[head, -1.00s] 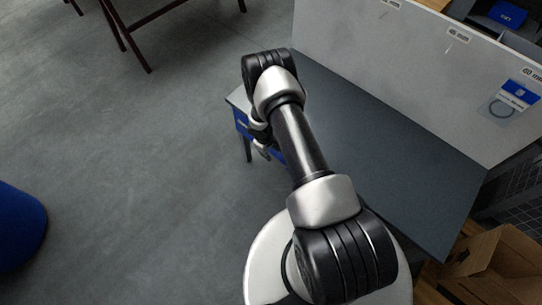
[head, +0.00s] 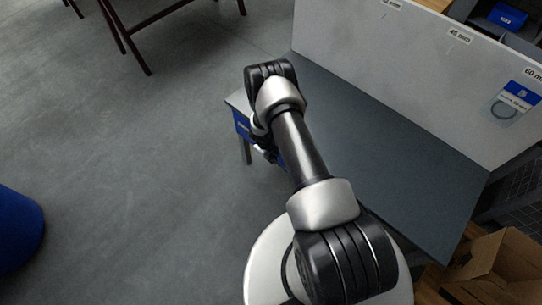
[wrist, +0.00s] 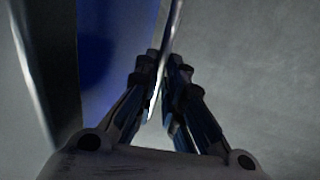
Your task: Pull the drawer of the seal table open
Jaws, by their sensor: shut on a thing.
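The seal table has a grey top (head: 400,150), and its blue drawer front (head: 241,124) shows under the left edge in the head view, partly covered by my arm. In the wrist view the blue drawer front (wrist: 104,60) stands at the left, and a thin metal handle (wrist: 171,28) runs down between my fingers. My gripper (wrist: 163,60) is shut on this handle, with one finger on each side of it. In the head view my gripper is mostly hidden behind my wrist, beside the drawer. I cannot tell any gap at the drawer.
An upright grey board (head: 400,60) with size labels stands along the table's back edge. A cardboard box (head: 500,262) is at the lower right. A blue round object (head: 15,230) stands at the far left.

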